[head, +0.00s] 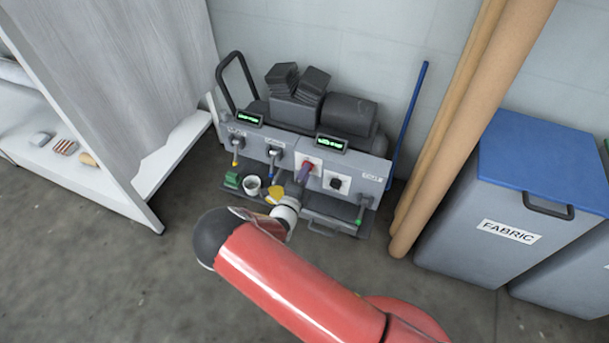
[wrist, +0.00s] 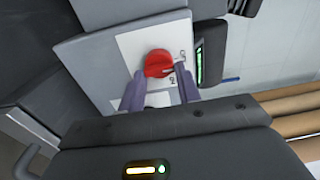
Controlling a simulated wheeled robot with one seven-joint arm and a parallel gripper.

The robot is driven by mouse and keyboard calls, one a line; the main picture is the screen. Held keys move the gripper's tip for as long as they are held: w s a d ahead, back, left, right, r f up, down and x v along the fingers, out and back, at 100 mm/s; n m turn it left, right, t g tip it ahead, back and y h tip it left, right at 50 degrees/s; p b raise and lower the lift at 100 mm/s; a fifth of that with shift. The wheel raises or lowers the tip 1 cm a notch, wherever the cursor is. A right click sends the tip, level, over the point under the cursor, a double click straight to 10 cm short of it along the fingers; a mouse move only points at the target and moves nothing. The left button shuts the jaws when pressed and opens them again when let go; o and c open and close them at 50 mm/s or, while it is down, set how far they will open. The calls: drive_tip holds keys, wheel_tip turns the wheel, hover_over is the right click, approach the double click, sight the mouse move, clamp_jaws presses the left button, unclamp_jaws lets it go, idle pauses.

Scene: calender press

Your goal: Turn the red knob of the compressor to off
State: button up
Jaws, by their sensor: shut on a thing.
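The compressor (head: 320,125) is a grey machine with a dark tank, standing against the wall in the head view. Its red knob (wrist: 158,62) sits on a white plate (wrist: 130,45) on the front panel in the wrist view. My gripper (wrist: 160,72) has its two purple fingers on either side of the knob and is shut on it. In the head view my gripper (head: 304,173) reaches the white plate and mostly hides the knob. Small marks show on the plate beside the knob, too small to read.
A black knob (head: 336,182) is just right of the white plate. Brown rolls (head: 440,150) and a blue-lidded FABRIC bin (head: 500,230) stand at the right. A white shelf (head: 100,180) is left.

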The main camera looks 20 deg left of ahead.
drive_tip(key=o, duration=1)
drive_tip(key=shift+s, duration=0.1)
drive_tip(key=s, duration=0.7)
drive_tip(key=shift+s+a, duration=0.3)
drive_tip(key=shift+a, duration=0.05)
